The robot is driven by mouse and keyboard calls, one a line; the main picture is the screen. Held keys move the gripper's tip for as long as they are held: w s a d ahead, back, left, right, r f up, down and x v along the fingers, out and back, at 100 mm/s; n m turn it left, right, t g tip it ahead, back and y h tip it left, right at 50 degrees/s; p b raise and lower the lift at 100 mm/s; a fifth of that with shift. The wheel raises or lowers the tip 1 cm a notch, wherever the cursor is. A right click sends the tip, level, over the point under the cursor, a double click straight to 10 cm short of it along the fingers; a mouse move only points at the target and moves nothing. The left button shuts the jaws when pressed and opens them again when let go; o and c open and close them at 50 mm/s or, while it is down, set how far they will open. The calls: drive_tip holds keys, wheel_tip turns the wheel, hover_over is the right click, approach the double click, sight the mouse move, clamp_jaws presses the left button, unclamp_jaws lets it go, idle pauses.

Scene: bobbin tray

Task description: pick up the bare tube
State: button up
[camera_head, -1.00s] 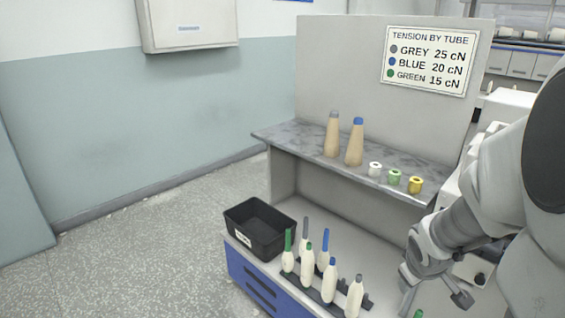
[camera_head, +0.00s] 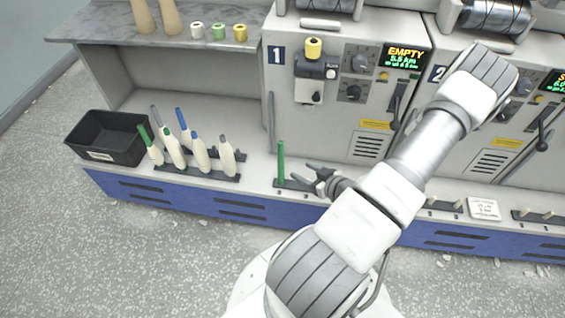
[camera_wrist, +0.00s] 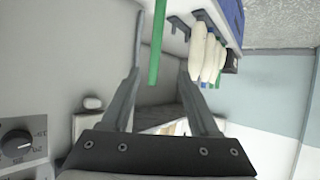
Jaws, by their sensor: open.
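The bare tube (camera_head: 281,161) is a thin green tube standing upright on a dark base at the counter's front, below machine 1. My gripper (camera_head: 301,171) is open and empty, just right of the tube, with its fingers pointing left towards it. In the wrist view the green tube (camera_wrist: 157,45) shows in the gap between the two spread fingers. Whether its fingertips reach past the tube is unclear, and I see no contact.
Wound bobbins (camera_head: 200,153) on green, grey and blue tubes stand on a rack to the left. A black bin (camera_head: 108,137) stands at the counter's left end. Machine 1 (camera_head: 340,28), showing EMPTY, rises behind the tube. Counter between rack and tube is mostly clear.

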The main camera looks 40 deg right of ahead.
sight(282, 156)
drive_tip(key=shift+m+t+h, duration=0.4)
drive_tip(key=shift+m+t, duration=0.1)
drive_tip(key=shift+t, duration=0.1)
drive_tip(key=b+x, duration=0.2)
drive_tip(key=x, duration=0.8)
drive_tip(key=shift+w+f+b, duration=0.1)
drive_tip(key=shift+f+b, duration=0.1)
drive_tip(key=shift+b, duration=0.1)
drive_tip(key=b+x, duration=0.1)
drive_tip(key=x, duration=0.5)
drive_tip(key=shift+w+b, duration=0.35)
drive_tip(key=shift+b, duration=0.05)
drive_tip(key=shift+d+r, duration=0.1)
drive_tip(key=shift+d, duration=0.05)
clamp_jaws()
